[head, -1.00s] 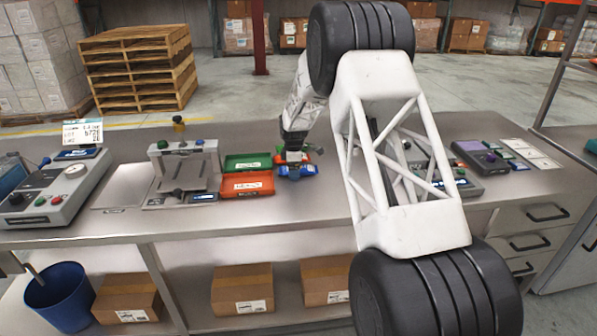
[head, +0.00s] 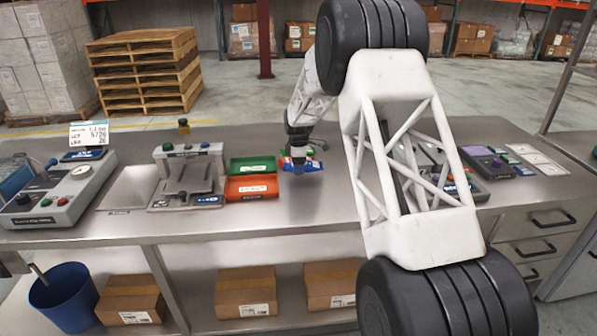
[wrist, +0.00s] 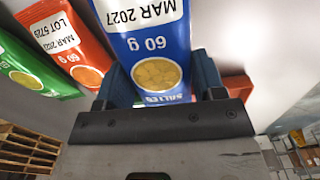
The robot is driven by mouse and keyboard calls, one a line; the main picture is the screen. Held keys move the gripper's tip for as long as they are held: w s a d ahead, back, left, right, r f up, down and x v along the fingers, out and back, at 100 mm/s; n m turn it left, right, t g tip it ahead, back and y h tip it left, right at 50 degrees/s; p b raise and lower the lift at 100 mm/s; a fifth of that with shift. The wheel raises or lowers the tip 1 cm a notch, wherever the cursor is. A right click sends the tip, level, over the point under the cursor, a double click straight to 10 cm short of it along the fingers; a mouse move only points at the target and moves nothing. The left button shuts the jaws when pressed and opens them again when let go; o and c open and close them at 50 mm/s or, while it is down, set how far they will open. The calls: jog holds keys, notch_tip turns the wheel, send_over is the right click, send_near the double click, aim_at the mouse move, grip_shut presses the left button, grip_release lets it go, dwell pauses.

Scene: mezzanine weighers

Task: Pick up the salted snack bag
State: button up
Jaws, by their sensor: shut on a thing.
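The salted snack bag is blue, with a white date label, a "60 g" mark and a picture of round chips. In the wrist view the salted snack bag (wrist: 155,45) sits between the two blue fingers of my gripper (wrist: 161,82), which is shut on its lower end. In the head view the blue bag (head: 306,167) is under my gripper (head: 298,158), seemingly a little above the steel counter. An orange-red bag (wrist: 72,48) and a green bag (wrist: 32,75) lie left of it in the wrist view. My gripper partly hides the other bags in the head view.
A green tray (head: 251,164) and an orange tray (head: 251,187) stand just left of my gripper on the counter (head: 300,208). A press-like device (head: 186,175) and a scale (head: 62,190) stand farther left. The counter in front of the bag is clear.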

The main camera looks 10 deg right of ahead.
jog(key=s, duration=0.5)
jog(key=s+r, duration=0.1)
jog(key=s, duration=0.4)
jog(key=s+d, duration=0.1)
jog(key=s, duration=0.5)
jog(key=shift+r, duration=0.3)
